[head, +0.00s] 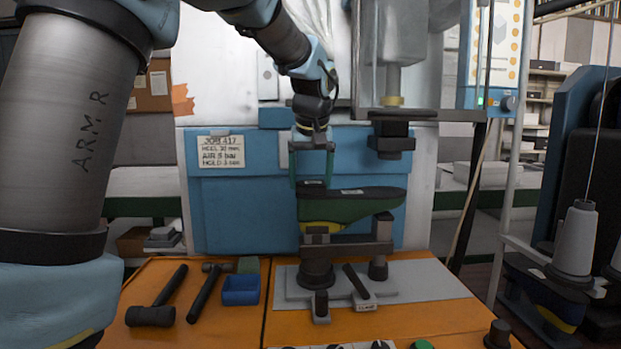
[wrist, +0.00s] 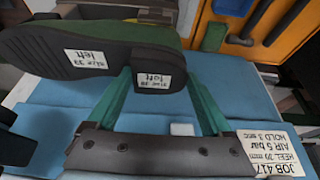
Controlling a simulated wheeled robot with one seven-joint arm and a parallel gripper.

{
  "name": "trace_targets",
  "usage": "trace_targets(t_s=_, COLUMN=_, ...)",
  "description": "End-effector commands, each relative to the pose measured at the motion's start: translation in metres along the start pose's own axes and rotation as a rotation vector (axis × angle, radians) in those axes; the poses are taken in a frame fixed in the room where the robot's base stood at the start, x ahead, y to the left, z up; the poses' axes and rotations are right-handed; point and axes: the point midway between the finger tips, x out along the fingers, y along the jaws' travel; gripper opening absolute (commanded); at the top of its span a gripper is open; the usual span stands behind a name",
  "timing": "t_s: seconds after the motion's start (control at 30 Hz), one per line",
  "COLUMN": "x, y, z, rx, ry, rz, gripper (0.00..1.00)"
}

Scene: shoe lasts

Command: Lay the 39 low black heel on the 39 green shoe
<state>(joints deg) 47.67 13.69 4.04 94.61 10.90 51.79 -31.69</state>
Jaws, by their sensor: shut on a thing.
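The green shoe (head: 355,210) sits sole up on the dark metal holder of the machine, its black sole on top with a white label. In the wrist view the sole (wrist: 40,60) carries a label reading size 39 left. My gripper (head: 312,182) has its two teal fingers around the low black heel (head: 311,188), at the left end of the sole. In the wrist view the heel (wrist: 157,85) is between the fingers, its label also reading size 39 left. The heel overlaps the sole's end in view; I cannot tell whether they touch.
The machine's dark press head (head: 391,142) hangs above and right of the shoe. On the orange table (head: 225,325) lie a mallet (head: 152,316), a hammer (head: 204,295) and a blue bin (head: 241,290). The holder has a dark clamp lever (head: 357,283) in front.

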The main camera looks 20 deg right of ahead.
Motion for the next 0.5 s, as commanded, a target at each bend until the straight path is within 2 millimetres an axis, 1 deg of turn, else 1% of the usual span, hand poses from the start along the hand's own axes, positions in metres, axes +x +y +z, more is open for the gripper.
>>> trace_targets(t_s=0.5, x=0.0033, y=-0.0001, z=0.0014, rx=0.000, ry=0.000, rz=0.000, gripper=0.29)
